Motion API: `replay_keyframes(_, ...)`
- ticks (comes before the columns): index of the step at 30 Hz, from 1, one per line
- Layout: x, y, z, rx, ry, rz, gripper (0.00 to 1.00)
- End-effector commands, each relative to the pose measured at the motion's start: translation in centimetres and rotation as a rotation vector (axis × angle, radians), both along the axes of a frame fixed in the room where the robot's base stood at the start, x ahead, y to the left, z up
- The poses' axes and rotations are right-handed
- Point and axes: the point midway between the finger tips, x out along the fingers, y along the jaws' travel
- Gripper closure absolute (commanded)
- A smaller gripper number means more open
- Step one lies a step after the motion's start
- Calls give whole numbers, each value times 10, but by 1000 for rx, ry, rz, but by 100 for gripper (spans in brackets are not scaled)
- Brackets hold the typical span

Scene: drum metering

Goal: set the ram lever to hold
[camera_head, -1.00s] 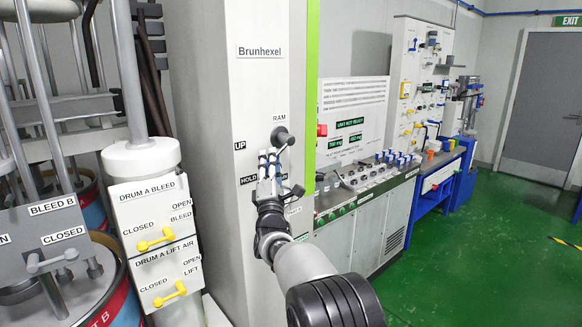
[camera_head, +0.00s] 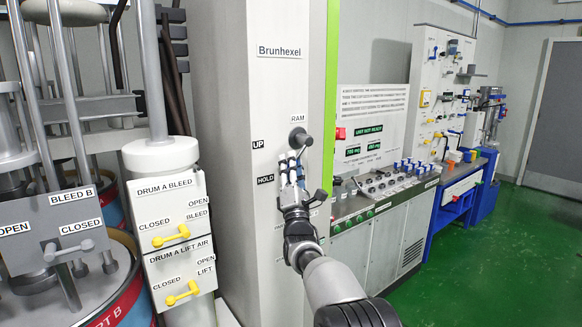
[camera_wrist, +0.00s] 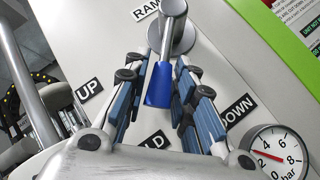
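The ram lever has a round grey hub (camera_wrist: 172,38) and a blue grip (camera_wrist: 160,86). My gripper (camera_wrist: 166,72) is open, with one finger on each side of the grip. Narrow gaps seem to show, but I cannot tell whether either finger touches it. In the head view my gripper (camera_head: 290,164) is just below the hub (camera_head: 299,138) and covers the grip. The HOLD label (camera_head: 265,180) is left of my gripper, below UP (camera_head: 258,144).
A pressure gauge (camera_wrist: 277,155) sits close to the right finger, beside DOWN (camera_wrist: 238,108). The yellow drum A bleed lever (camera_head: 171,236) and lift air lever (camera_head: 183,293) are at left. A bench with controls (camera_head: 385,183) stands at right. The green floor (camera_head: 480,260) is clear.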

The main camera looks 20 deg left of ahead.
Motion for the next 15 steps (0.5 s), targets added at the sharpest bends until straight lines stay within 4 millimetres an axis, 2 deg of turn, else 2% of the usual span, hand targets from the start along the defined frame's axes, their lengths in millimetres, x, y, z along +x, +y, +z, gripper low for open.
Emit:
replay_keyframes(8,0,0,0,0,-1,0,56)
replay_keyframes(15,0,0,0,0,0,0,56)
